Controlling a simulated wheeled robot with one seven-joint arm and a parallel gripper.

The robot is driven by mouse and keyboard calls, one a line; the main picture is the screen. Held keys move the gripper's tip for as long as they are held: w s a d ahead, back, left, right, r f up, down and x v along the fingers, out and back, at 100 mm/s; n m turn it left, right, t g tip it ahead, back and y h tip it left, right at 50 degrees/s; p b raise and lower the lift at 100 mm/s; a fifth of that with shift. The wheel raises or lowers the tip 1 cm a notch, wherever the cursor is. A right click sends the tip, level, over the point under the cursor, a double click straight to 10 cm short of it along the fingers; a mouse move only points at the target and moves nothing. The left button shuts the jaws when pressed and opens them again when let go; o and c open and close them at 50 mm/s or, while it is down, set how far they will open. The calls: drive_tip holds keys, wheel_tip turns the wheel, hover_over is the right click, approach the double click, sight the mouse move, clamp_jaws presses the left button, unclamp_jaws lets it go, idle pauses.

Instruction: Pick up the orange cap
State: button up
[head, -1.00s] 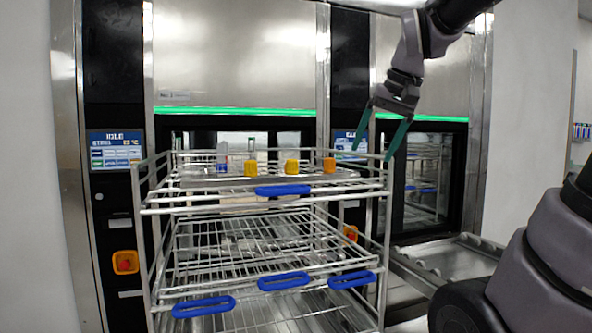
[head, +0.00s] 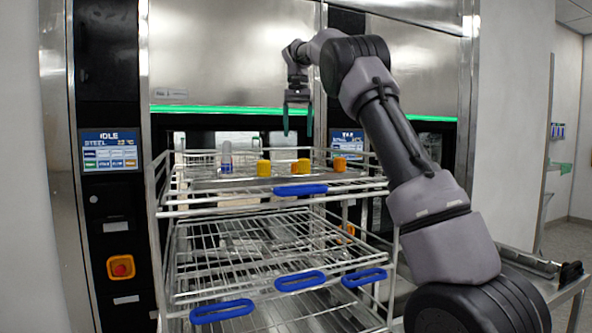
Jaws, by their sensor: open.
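Several small caps stand on the tray (head: 240,183) on the top shelf of the wire rack. The rightmost cap (head: 340,164) looks orange. Another orange-looking cap (head: 305,165) is near the middle, partly overlapped by a yellow-orange cap (head: 296,168). A further yellow-orange cap (head: 264,168) stands to their left. My gripper (head: 298,131) points down with its green fingers apart and empty. In the picture it is above the middle caps, clear of them. Its exact depth over the tray cannot be told.
A clear bottle (head: 226,158) stands left of the caps. The wire rack (head: 165,215) has raised rails and blue handles (head: 301,190). Behind it are washers with steel fronts (head: 230,60) and a control screen (head: 108,150). A metal trolley (head: 545,285) is at right.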

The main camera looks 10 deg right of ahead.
drive_tip(key=shift+w+a+f, duration=0.3)
drive_tip(key=shift+f, duration=0.35)
hover_over(296, 163)
drive_tip(key=w, duration=0.2)
wheel_tip(296, 163, down, 4)
drive_tip(key=shift+w+d+f, duration=0.15)
drive_tip(key=shift+f, duration=0.1)
drive_tip(key=shift+s+f, duration=0.2)
drive_tip(key=shift+f, duration=1.15)
drive_tip(key=shift+s+f, duration=0.15)
drive_tip(key=shift+f, duration=1.2)
clamp_jaws()
drive_tip(key=shift+r, duration=0.1)
wheel_tip(296, 163, up, 10)
drive_tip(key=shift+f, duration=0.1)
